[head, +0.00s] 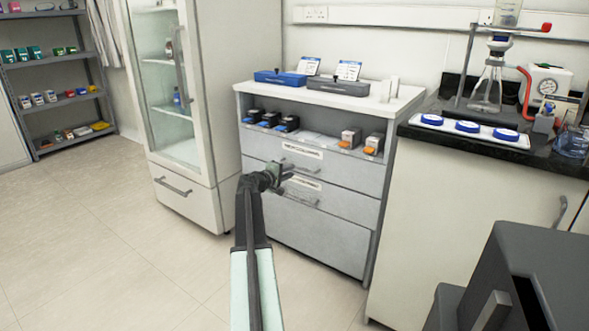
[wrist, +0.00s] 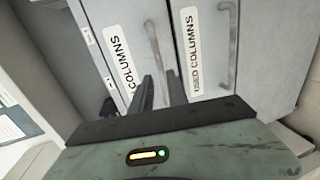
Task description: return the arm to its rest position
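My gripper (head: 280,177) is out in front of the grey drawer cabinet (head: 322,242) in the head view, on my extended arm. In the wrist view its two dark fingers (wrist: 160,82) stand a little apart with nothing seen between them. They point toward two drawer fronts. One drawer (wrist: 206,40) has a label reading "USED COLUMNS". The other drawer's label (wrist: 122,58) shows only "COLUMNS" clearly. Both drawers look shut. I cannot tell whether the fingertips touch the cabinet.
A glass-door cabinet (head: 200,190) stands left of the drawers. A dark-topped bench (head: 460,145) with glassware stands to the right. A blue tray (head: 280,78) and a grey tray (head: 338,87) sit on the cabinet top. The floor (head: 90,235) at left is clear.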

